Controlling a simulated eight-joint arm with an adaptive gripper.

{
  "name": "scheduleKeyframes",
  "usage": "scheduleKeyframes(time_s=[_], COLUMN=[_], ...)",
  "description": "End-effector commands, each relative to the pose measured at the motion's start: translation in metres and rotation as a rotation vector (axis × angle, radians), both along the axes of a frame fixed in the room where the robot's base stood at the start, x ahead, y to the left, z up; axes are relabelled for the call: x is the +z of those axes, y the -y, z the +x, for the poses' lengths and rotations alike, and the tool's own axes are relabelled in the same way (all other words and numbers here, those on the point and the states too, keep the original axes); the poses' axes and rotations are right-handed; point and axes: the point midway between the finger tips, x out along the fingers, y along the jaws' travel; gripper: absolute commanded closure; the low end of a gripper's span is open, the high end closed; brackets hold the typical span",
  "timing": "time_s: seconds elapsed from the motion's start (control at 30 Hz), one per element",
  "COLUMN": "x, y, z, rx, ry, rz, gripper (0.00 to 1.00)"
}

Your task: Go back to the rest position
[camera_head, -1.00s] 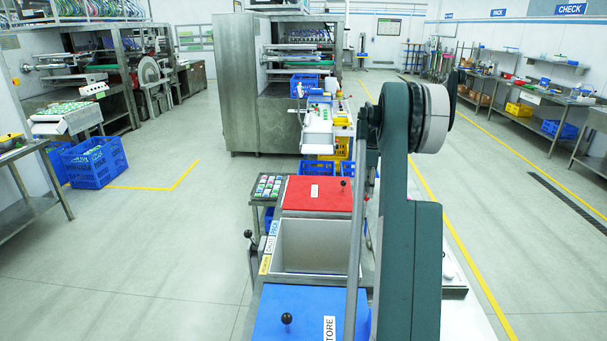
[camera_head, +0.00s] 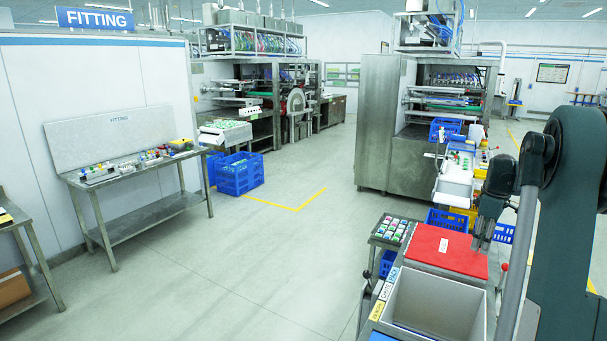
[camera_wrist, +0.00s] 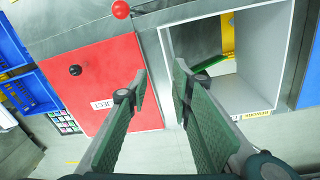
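My gripper (camera_wrist: 158,92) is open, with its two green-padded fingers apart and nothing between them in the wrist view. It hangs near the red lid marked REJECT (camera_wrist: 92,75) and the open grey bin (camera_wrist: 277,75). My arm fills the right side. The fingertips are small and dark in the head view. The gap between fingers and lid is hard to judge.
A red ball knob (camera_wrist: 121,9) stands beside the lid. A tray of small coloured packs (camera_head: 391,229) is left of the red lid. Blue crates (camera_head: 238,174) stand on the floor near the fitting bench (camera_head: 150,163). Open floor lies between the benches and the bins.

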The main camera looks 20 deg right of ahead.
Motion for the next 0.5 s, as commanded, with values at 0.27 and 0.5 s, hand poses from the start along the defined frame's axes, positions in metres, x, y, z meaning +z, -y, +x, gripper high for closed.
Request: scheduleKeyframes(time_s=[0.27, 0.5], x=[0.037, 0.063], y=[-0.077, -0.142], z=[0.008, 0.008], rx=[-0.041, -0.081], ry=[0.043, 0.086], rz=[-0.024, -0.038], gripper=[0.77, 0.77])
